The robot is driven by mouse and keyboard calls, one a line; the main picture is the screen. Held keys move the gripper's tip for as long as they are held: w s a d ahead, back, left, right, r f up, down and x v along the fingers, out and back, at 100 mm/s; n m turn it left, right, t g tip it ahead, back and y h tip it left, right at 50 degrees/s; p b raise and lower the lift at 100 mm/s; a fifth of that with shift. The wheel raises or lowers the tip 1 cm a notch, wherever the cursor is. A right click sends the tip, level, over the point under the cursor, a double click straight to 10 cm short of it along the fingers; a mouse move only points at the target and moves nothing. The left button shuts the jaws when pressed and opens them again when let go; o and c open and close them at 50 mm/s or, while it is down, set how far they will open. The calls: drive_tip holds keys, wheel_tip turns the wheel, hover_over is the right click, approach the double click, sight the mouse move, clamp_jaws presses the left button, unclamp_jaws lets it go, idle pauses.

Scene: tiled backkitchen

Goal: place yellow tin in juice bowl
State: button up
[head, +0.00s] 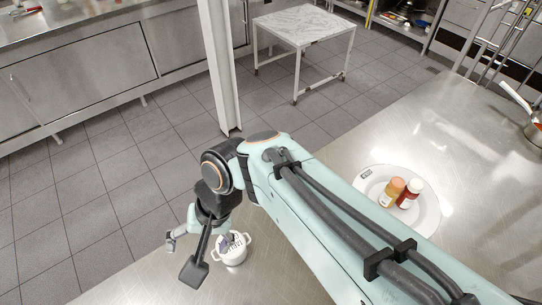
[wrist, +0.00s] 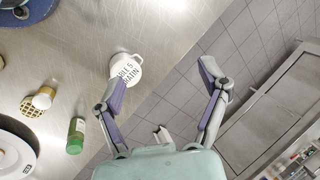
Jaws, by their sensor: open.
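My gripper (wrist: 162,78) is open with nothing between its fingers, above the table's edge. A white two-handled bowl with dark lettering (wrist: 127,70) stands beside its left finger in the wrist view; whether they touch is unclear. The bowl also shows in the head view (head: 233,254), upright near the table edge, partly hidden by my gripper. No clearly recognisable yellow tin shows. The nearest match is a yellow-orange container (head: 392,191) on a white plate (head: 424,219), right of my arm in the head view.
A red bottle (head: 410,193) stands close beside the yellow-orange container. A green bottle (wrist: 76,136) lies or stands near the plate in the wrist view. An orange-filled pan (head: 535,130) sits at the far right. The steel table between plate and pan is clear.

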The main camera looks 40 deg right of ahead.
drive_tip(key=w+d+f+m+t+y, duration=0.2)
drive_tip(key=d+f+m, duration=0.3)
drive_tip(key=d+m, duration=0.25)
drive_tip(key=w+d+f+m+t+y, duration=0.1)
drive_tip(key=d+f+m+t+y, duration=0.1)
drive_tip(key=d+f+m, duration=0.45)
drive_tip(key=s+d+f+m+t+h, duration=0.1)
drive_tip(key=s+d+f+m+t, duration=0.1)
drive_tip(key=s+d+f+m, duration=0.1)
drive_tip(key=s+d+f+m+t+h, duration=0.2)
drive_tip(key=s+d+m+t, duration=0.1)
drive_tip(key=s+m, duration=0.3)
drive_tip(key=s+d+f+m+t+h, duration=0.1)
drive_tip(key=s+d+f+m+t, duration=0.1)
drive_tip(key=s+d+f+m, duration=0.1)
drive_tip(key=shift+s+d+f+m+h, duration=0.2)
drive_tip(key=shift+s+d+m, duration=0.2)
drive_tip(key=shift+s+m, duration=0.2)
drive_tip(key=shift+s+d+f+m+h, duration=0.1)
drive_tip(key=shift+s+d+m+h, duration=0.1)
drive_tip(key=shift+s+d+m, duration=0.3)
drive_tip(key=shift+s+m+t, duration=0.3)
drive_tip(key=shift+m, duration=0.1)
drive_tip(key=x, duration=0.6)
drive_tip(key=shift+w+d+f, duration=0.1)
drive_tip(key=shift+w+f, duration=0.1)
drive_tip(key=shift+w, duration=0.05)
drive_tip(key=c, duration=1.3)
